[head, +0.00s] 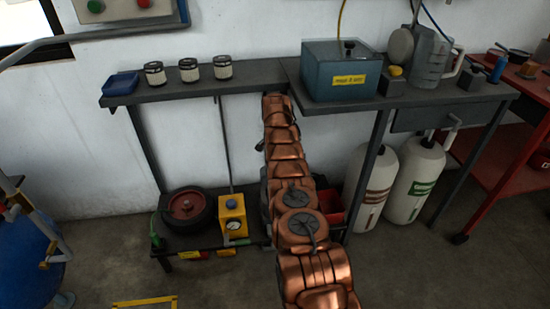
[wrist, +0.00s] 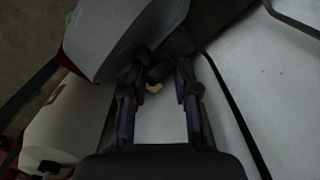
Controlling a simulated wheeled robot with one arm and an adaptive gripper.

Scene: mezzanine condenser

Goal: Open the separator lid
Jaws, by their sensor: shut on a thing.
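The separator looks to be the blue-grey box (head: 342,85) with a yellow label, on the right part of the bench. Its lid (head: 333,52) lies flat on top, with a black knob (head: 349,47). My arm reaches up to the bench's front edge, left of the box, and hides my gripper in the head view. In the wrist view my gripper (wrist: 160,85) shows two dark fingers with a visible gap. Dark and small pale shapes lie near the fingertips. I cannot make out what it holds. No contact with the lid shows.
Two white bottles (head: 371,185) (head: 414,185) stand under the bench; one also shows in the wrist view (wrist: 60,125). A yellow button block (head: 393,83) and a grey jug (head: 430,58) stand right of the box. Several small canisters (head: 189,70) stand at the left.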

